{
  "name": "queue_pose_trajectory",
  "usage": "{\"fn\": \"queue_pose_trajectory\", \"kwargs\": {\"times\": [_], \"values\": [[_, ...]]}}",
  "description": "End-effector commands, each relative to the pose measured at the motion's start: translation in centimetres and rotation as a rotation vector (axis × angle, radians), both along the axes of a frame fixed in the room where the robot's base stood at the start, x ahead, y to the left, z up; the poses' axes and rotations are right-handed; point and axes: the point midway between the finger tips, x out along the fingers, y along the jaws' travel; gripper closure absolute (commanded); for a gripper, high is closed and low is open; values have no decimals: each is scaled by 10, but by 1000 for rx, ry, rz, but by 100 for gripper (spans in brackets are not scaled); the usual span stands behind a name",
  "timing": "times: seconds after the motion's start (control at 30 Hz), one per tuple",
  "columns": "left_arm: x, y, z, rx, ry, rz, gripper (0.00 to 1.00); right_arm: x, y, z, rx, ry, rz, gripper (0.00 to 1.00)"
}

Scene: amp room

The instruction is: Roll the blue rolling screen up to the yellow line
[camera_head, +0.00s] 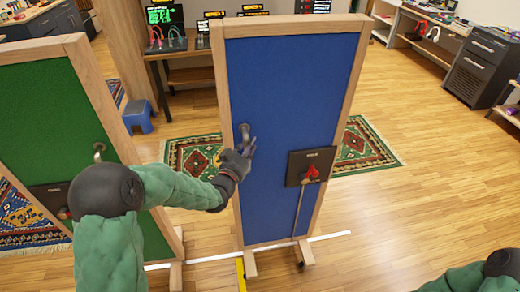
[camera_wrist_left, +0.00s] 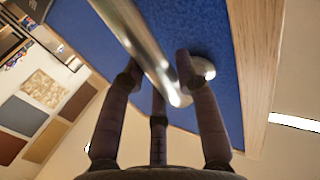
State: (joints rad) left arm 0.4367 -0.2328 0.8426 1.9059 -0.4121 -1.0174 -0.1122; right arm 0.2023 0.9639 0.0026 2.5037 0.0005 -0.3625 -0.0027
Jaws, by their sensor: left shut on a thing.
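The blue rolling screen (camera_head: 290,95) stands upright in a wooden frame at the centre of the head view. My left gripper (camera_head: 247,148) is at the metal handle (camera_head: 243,129) on the left part of its blue panel. In the left wrist view, the fingers (camera_wrist_left: 160,85) close around the metal bar (camera_wrist_left: 135,35) in front of the blue panel. A short piece of the yellow line (camera_head: 240,274) shows on the floor by the screen's left foot; the rest is hidden or out of frame. My right gripper is not in view.
A black plate with a red knob (camera_head: 311,172) is on the blue screen's lower right. A green screen (camera_head: 45,115) stands close on the left. A white floor line (camera_head: 210,257) runs by the screens' feet. A rug (camera_head: 365,150) lies behind; the right floor is open.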

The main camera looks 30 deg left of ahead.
Motion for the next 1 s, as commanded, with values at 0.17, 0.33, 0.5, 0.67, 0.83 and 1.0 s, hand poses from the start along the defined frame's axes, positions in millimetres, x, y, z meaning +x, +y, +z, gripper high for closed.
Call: {"fn": "queue_pose_trajectory", "kwargs": {"times": [0.17, 0.33, 0.5, 0.67, 0.83, 1.0], "values": [[-4, 4, 0, -1, -1, -2, 100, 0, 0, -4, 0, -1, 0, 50], [-4, 6, 1, -1, -1, -1, 100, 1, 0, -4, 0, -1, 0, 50], [-4, 6, 1, -1, -1, 1, 100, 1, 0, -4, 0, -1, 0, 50], [-4, 6, 1, -1, 0, 2, 44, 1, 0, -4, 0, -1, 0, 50], [-4, 5, 0, -1, 1, 0, 44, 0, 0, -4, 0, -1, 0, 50], [-4, 5, 0, -1, 0, -1, 44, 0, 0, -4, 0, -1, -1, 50]]}}
